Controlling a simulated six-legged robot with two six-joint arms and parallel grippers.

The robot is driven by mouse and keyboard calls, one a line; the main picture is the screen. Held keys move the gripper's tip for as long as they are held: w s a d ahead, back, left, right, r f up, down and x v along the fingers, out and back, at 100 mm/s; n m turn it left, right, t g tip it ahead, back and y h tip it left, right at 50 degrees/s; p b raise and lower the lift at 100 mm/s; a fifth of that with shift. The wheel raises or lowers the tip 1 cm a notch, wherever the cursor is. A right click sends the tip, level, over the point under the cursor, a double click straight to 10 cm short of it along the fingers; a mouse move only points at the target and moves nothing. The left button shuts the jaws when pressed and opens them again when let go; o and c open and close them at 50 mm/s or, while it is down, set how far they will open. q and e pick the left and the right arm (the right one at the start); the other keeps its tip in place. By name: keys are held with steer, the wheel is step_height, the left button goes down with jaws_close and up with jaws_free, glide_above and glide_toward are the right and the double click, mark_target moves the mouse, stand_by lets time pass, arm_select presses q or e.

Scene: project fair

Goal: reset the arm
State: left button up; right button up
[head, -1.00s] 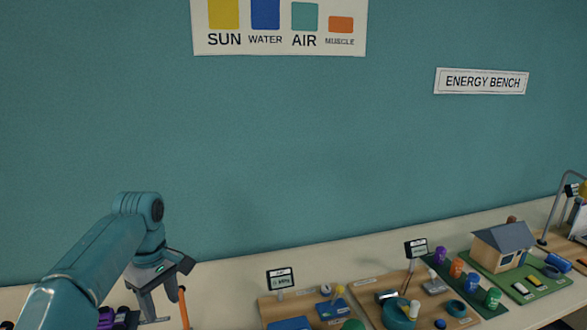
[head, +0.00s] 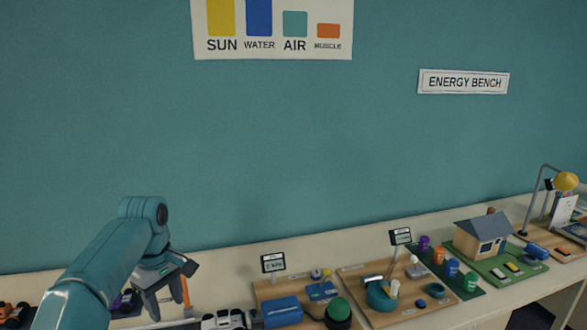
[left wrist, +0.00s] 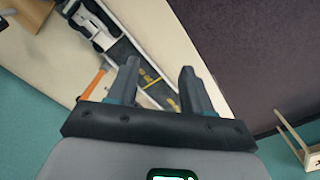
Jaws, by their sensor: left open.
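My left arm comes in from the left in the head view, and its gripper (head: 166,298) hangs over the left part of the bench. The left gripper also shows in the left wrist view (left wrist: 158,84), its two fingers apart with nothing between them. Below the fingers lies a dark strip with yellow marks (left wrist: 150,78). An orange post (head: 186,292) stands just right of the gripper in the head view; I cannot tell whether they touch. My right gripper is not in either view.
The bench (head: 225,262) runs along a teal wall. It holds a white vehicle (head: 224,319), a board with a blue box (head: 282,311) and green dome (head: 338,311), several coloured canisters (head: 452,267), a model house (head: 484,236) and a yellow lamp (head: 566,181). Small cars (head: 14,314) stand at far left.

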arm_select(q)
steer(key=d+f+m+h+b, duration=0.1)
steer(key=d+f+m, duration=0.15)
steer(key=f, duration=0.75)
steer(key=d+f+m, duration=0.2)
steer(key=d+f, duration=0.1)
steer(key=f, duration=0.6)
steer(key=s+d+f+m+h+b, duration=0.1)
steer(key=s+d+f, duration=0.2)
steer(key=s+f, duration=0.3)
steer(key=s+d+f+m+h, duration=0.1)
steer(key=s+d+f+m, duration=0.2)
steer(key=f, duration=0.6)
steer(key=s+d+f, duration=0.1)
steer(key=s+f, duration=0.2)
steer(key=s, duration=0.7)
steer(key=s+d+f+m+b, duration=0.1)
steer(key=s+d+f, duration=0.1)
steer(key=s, duration=0.8)
steer(key=shift+s+f+h, duration=0.25)
steer(key=shift+f+h, duration=0.15)
steer(key=shift+f, duration=0.05)
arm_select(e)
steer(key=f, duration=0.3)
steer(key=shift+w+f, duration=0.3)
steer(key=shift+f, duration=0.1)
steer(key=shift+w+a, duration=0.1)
